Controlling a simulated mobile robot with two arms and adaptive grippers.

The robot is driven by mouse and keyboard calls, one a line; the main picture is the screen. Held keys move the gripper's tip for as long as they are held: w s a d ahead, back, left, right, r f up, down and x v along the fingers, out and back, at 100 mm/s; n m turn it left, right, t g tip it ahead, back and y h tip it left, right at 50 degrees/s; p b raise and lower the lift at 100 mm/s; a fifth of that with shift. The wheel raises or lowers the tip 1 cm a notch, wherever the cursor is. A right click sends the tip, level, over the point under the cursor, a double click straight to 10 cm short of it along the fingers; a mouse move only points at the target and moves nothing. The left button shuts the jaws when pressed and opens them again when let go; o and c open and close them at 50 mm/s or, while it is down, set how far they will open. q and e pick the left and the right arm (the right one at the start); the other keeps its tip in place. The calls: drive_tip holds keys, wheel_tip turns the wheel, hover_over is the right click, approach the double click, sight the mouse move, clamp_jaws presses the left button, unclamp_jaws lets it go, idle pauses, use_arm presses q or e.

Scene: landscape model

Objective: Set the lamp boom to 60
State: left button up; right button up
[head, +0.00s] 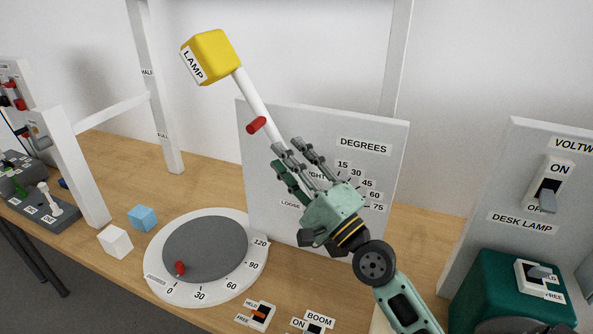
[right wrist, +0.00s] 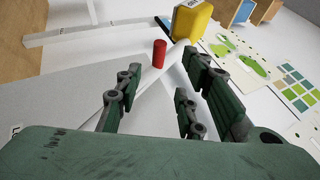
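The lamp boom (head: 257,104) is a white rod leaning up and left, with a yellow lamp head (head: 211,55) at its top and a red peg handle (head: 257,125) on its side. Its lower end is hidden by my right gripper. The grey DEGREES board (head: 263,203) has a scale from 15 to 75 (head: 366,184) on its right; any pointer is hidden. My right gripper (head: 291,149) is open, fingers toward the boom just below the red handle. In the right wrist view the red handle (right wrist: 159,54) shows beyond the spread fingers, apart from them. My left gripper is out of view.
A turntable dial (head: 161,249) with a red knob, a white cube (head: 115,242) and a blue cube (head: 143,218) lie left. HELD/FREE (head: 262,316) and BOOM (head: 314,327) switches sit in front. A grey desk lamp panel (head: 505,180) and green box (head: 490,290) stand right.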

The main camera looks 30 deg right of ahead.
drive_tip(key=shift+v, duration=1.35)
